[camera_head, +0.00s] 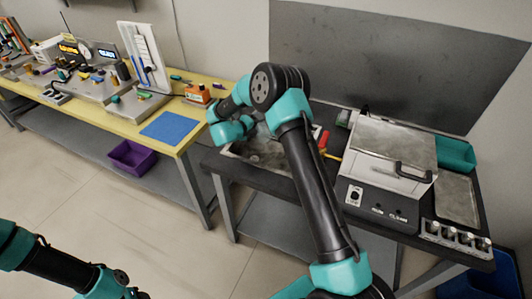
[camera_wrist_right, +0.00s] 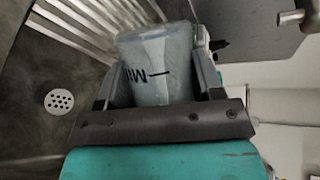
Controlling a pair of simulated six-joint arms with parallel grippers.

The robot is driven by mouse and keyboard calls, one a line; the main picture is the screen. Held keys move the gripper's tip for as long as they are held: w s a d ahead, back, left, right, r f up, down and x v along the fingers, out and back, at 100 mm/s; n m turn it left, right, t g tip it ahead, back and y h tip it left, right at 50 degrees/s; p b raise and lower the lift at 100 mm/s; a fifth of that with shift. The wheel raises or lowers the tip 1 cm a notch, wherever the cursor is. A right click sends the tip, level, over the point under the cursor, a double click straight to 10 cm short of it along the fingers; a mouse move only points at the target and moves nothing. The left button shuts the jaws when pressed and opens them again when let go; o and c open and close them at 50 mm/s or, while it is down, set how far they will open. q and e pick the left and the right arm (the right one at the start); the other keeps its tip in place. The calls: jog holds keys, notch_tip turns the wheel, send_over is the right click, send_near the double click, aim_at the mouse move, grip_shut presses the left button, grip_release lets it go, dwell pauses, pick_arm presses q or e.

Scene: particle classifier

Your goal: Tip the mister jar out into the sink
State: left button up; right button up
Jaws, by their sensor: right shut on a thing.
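My right gripper (camera_wrist_right: 160,78) is shut on the mister jar (camera_wrist_right: 157,62), with one finger on each side. The jar is a translucent, greyish cup with dark lettering that starts "Mi", upside down in the right wrist view. It is over the grey metal sink (camera_wrist_right: 30,75), whose round drain (camera_wrist_right: 59,102) shows at the left. In the head view the sink (camera_head: 262,158) is partly behind my right arm, and I cannot make out the jar there. How far the jar is tilted and what it holds are unclear. My left arm shows at the lower left, its gripper out of view.
A grey machine with a handled lid (camera_head: 393,155) stands right of the sink. A yellow bench (camera_head: 205,104) with a blue mat (camera_head: 174,128) and crowded equipment stands left.

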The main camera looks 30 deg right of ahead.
aim_at(259, 124)
jog(key=shift+s+a+r+m+t+h, duration=0.1)
jog(key=shift+s+r+m+t+h, duration=0.25)
jog(key=shift+r+m, duration=0.25)
jog(key=shift+s+a+r+m+t+h, duration=0.1)
jog(key=shift+s+r+m+t+h, duration=0.15)
jog(key=shift+s+r+m, duration=0.3)
dwell(1.6)
jog(key=shift+s+a+r+m+t+h, duration=0.1)
jog(key=shift+s+r+m+t+h, duration=0.35)
jog(key=shift+m, duration=0.3)
jog(key=shift+s+a+r+m+t+h, duration=0.1)
jog(key=shift+s+r+m+t+h, duration=0.2)
jog(key=shift+s+m, duration=0.35)
dwell(1.6)
jog(key=shift+w+f, duration=0.1)
dwell(0.6)
jog(key=shift+w+d+f+n+g+y, duration=0.15)
jog(key=shift+w+f+n+g+y, duration=0.1)
jog(key=shift+w+n+g, duration=0.15)
jog(key=shift+w+d+f+n+g+y, duration=0.1)
jog(key=shift+w+f+n+g+y, duration=0.1)
jog(key=shift+w+f+n+y, duration=0.25)
jog(key=shift+w+f+n+g+y, duration=0.15)
jog(key=shift+w+n, duration=0.15)
jog(key=shift+n, duration=0.3)
jog(key=shift+w, duration=0.1)
